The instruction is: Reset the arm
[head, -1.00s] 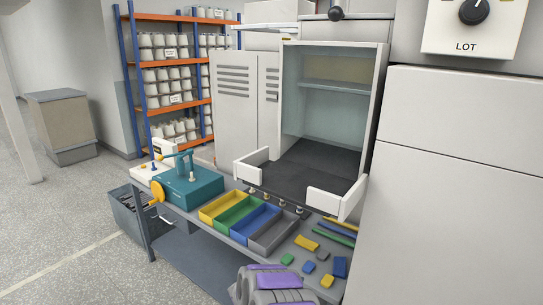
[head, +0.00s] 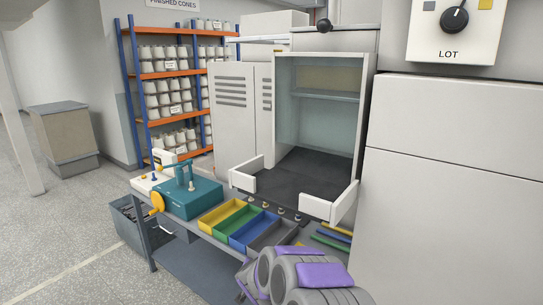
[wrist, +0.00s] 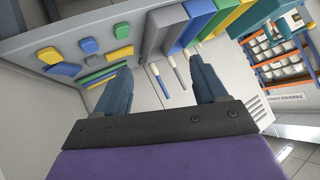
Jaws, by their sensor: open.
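My arm (head: 305,275), grey with purple panels, is folded at the bottom of the head view, in front of the bench's near end. Its gripper is not visible in that view. In the wrist view my gripper (wrist: 160,82) has its two blue-grey fingers wide apart with nothing held between them. The fingers appear in front of the bench, apart from the loose pieces and bins. My arm hides most of the small coloured pieces in the head view; in the wrist view the pieces (wrist: 88,46) lie at upper left.
The bench holds a row of coloured bins (head: 256,232), a teal machine (head: 190,198) and colored strips (head: 330,242). An open-fronted cabinet (head: 325,130) with white side guards stands behind. A tall white cabinet (head: 450,190) is at right. Floor at left (head: 60,235) is clear.

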